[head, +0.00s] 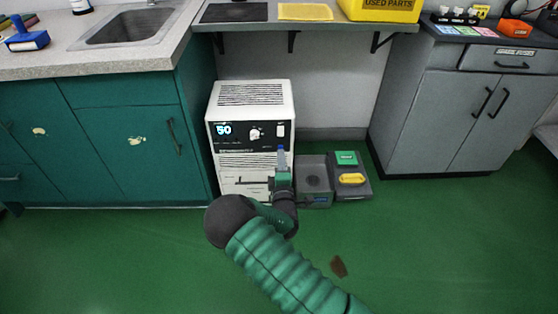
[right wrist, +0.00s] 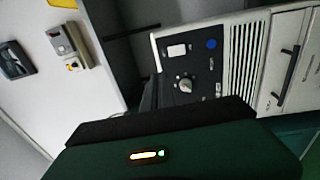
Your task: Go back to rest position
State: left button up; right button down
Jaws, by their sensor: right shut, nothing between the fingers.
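My right arm, a green ribbed sleeve with a dark joint, comes in from the bottom of the head view. My right gripper (head: 282,160) points up in front of the white heater-like unit (head: 250,95) and hides part of its lower front. The fingers look blue-grey, shut and empty. The unit has a display reading 50, a knob and a vented top. In the right wrist view its control panel (right wrist: 185,70) shows sideways, with a knob, a white switch and a blue button. The fingertips do not show clearly there. My left gripper is not in view.
Two small grey devices (head: 314,172) stand on the floor right of the unit. Green cabinets (head: 120,140) with a sink (head: 125,27) are left, grey cabinets (head: 450,110) right. A shelf (head: 300,27) with a yellow bin (head: 385,10) hangs above. The green floor in front is mostly clear.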

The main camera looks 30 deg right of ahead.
jog(key=s+a+f+m+g+y, duration=0.5)
jog(key=s+a+m+g+y, duration=0.1)
jog(key=s+a+m+g, duration=0.25)
jog(key=s+a+r+m+g+y, duration=0.25)
jog(key=s+a, duration=0.35)
jog(key=s, duration=0.3)
jog(key=s+a+r+m+g+y, duration=0.1)
jog(key=s+a+r+g, duration=0.3)
jog(key=s, duration=0.6)
notch_tip(320, 180, up, 35)
jog(key=a+t+p, duration=0.1)
jog(key=p, duration=3.6)
jog(key=shift+w+a+p, duration=0.15)
jog(key=shift+w+p, duration=0.15)
